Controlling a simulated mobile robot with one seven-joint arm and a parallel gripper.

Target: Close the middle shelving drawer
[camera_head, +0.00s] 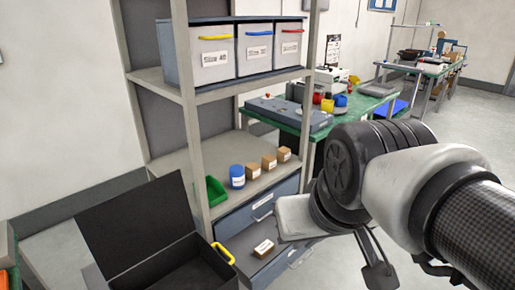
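The shelving unit has grey-blue drawers below its lower shelf. The upper drawer (258,212), with a bar handle, looks shut. Below it a drawer (240,243) is pulled out, with a small labelled brown box (264,248) inside; it appears to be the middle one. My arm comes in from the right, and my gripper (296,217) is over the right side of the open drawer. My arm hides the right side of the drawer area.
An open black case (150,235) with a yellow handle stands close left of the open drawer. A green bin (216,191), a blue container (237,177) and small boxes (269,163) sit on the shelf above. A green-topped bench (370,108) stands behind; floor shows at right.

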